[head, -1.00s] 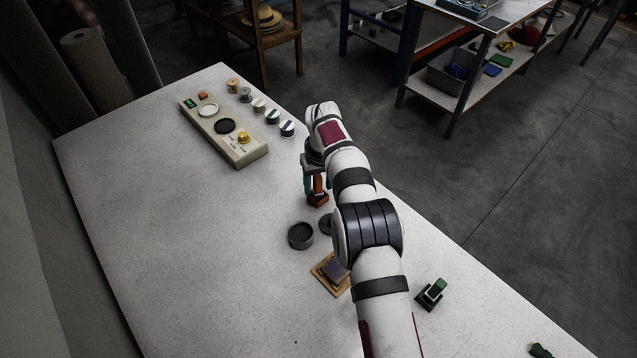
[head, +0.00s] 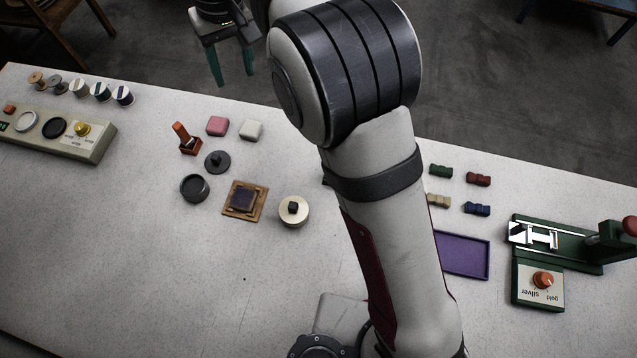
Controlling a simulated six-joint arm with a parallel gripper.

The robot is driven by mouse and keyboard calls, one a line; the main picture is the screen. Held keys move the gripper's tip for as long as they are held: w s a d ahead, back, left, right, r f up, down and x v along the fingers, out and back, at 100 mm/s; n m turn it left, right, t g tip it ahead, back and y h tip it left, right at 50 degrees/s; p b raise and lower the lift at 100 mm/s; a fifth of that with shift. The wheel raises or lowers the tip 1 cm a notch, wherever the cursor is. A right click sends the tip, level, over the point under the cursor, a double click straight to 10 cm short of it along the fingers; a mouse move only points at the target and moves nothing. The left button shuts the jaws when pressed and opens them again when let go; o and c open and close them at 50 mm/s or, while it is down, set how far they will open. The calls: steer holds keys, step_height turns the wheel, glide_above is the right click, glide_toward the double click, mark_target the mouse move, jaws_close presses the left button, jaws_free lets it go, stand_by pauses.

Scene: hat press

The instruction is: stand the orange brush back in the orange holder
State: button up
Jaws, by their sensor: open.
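The orange brush (head: 180,131) stands in the orange holder (head: 190,148) near the table's back edge, its handle pointing up and leaning a little left in the picture. Its lower end is inside or against the holder; the exact seating is too small to tell. My gripper (head: 232,78) is open with teal fingers pointing down. It appears up and to the right of the brush in the picture, clear of it and with nothing between the fingers.
A pink block (head: 217,126) and a white block (head: 251,130) lie right of the holder. A dark round lid (head: 217,161), a dark dish (head: 195,188) and a wooden pad (head: 244,201) are in front. My arm hides part of the table's middle. The front left is clear.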

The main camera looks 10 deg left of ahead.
steer(key=s+d+r+m, duration=0.2)
steer(key=s+d+m, duration=0.1)
steer(key=d, duration=0.7)
steer(key=s+d+r+m, duration=0.3)
steer(key=d+m, duration=0.1)
steer(key=d, duration=0.6)
steer(key=s+d+f+m, duration=0.3)
steer(key=s+d, duration=0.2)
steer(key=s, duration=0.3)
steer(key=s+d+f+m, duration=0.3)
steer(key=s+d, duration=0.3)
steer(key=s, duration=0.3)
steer(key=shift+f+m+g+y, duration=0.25)
steer(key=shift+m+g+y, duration=0.05)
steer(key=shift+m, duration=0.4)
